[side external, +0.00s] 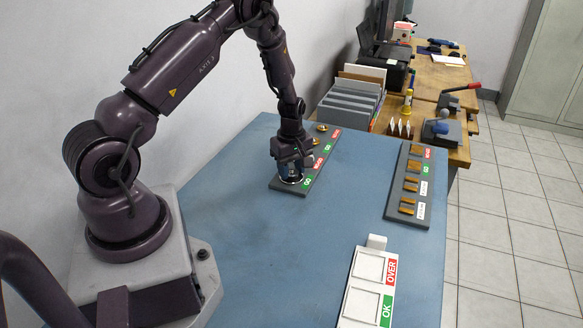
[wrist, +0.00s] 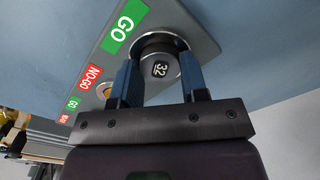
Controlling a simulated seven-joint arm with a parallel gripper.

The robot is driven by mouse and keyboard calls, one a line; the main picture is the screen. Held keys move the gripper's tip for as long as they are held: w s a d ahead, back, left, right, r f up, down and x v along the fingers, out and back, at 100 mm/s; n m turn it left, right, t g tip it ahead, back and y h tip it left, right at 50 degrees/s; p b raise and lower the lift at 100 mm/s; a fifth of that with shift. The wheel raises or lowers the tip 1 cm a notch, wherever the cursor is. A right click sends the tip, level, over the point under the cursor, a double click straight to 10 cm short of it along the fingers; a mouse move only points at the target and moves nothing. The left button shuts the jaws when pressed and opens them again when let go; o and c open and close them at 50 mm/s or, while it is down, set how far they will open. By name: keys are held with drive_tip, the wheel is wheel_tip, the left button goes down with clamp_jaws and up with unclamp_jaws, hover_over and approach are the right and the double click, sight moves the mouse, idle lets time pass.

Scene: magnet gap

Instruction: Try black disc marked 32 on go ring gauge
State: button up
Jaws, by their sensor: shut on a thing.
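The black disc marked 32 (wrist: 160,69) is between the blue fingers of my gripper (wrist: 159,60) in the wrist view, number facing the camera. My gripper (side external: 292,166) is shut on it at the near end of the grey gauge board (side external: 309,176). The go ring gauge (wrist: 158,38) shows as a silver rim around the disc, beside the green GO label (wrist: 125,27). I cannot tell whether the disc sits inside the ring or just over it. In the side view my fingers mostly hide the disc.
A white tray (side external: 345,318) with OVER and OK places, both empty, lies at the front. A second grey board (side external: 393,198) with several brass pieces lies to the right. Brass-coloured rings (side external: 321,128) sit at the first board's far end. The blue table's middle is clear.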

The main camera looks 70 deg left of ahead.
drive_tip(key=shift+f, duration=0.15)
drive_tip(key=o, duration=0.9)
drive_tip(key=c, duration=0.5)
drive_tip(key=shift+r, duration=2.25)
drive_tip(key=o, duration=0.6)
drive_tip(key=shift+r, duration=0.1)
